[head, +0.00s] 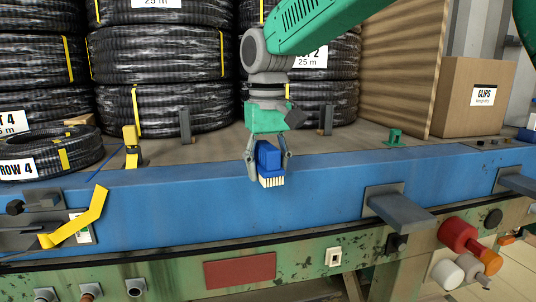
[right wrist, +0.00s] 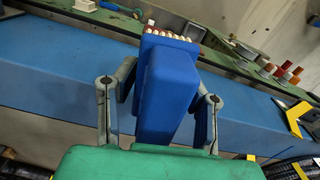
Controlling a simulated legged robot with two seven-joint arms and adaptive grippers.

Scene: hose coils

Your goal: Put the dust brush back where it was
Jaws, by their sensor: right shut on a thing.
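The dust brush (head: 268,160) has a blue body and pale bristles that point down in the head view. My right gripper (head: 267,163) is shut on it, with one finger on each side of the blue body. It hangs in front of or over the blue beam; I cannot tell whether it touches the beam. In the right wrist view the brush (right wrist: 165,85) fills the space between the fingers of my right gripper (right wrist: 160,95), bristles at the far end. My left gripper is not in view.
Stacks of black hoses (head: 160,55) stand behind. A cardboard clips box (head: 472,97) is at the back right. The blue beam (head: 330,180) runs across, with a grey bracket (head: 398,207) on it. A yellow lever (head: 85,222) is at left, red and white knobs (head: 458,233) at lower right.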

